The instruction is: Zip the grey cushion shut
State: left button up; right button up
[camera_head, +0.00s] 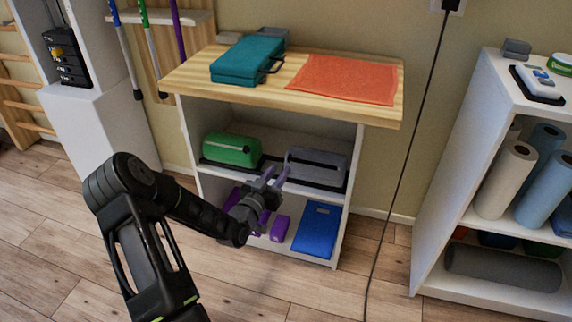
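The grey cushion (322,165) lies on the middle shelf of the wooden-topped unit, at the right end of that shelf. A dark edge or base shows under it. Its zip is too small to make out. My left gripper (276,174) is in front of the shelf, at the cushion's left end. Its two fingers are apart with nothing seen between them, and they point up towards the shelf. I cannot tell whether a fingertip touches the cushion. My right gripper is not in view.
A green cushion (231,149) lies left on the same shelf. Purple blocks (280,228) and a blue case (317,229) are on the shelf below. A teal case (247,60) and an orange towel (344,79) lie on top. A black cable hangs right of the unit.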

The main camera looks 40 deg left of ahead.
aim_at(290, 158)
pick_arm(q)
jog(key=w, duration=0.3)
jog(key=w+a+b, duration=0.1)
jog(key=w, duration=0.1)
grip_shut()
jog(key=shift+s+d+f, duration=0.1)
dwell(1.3)
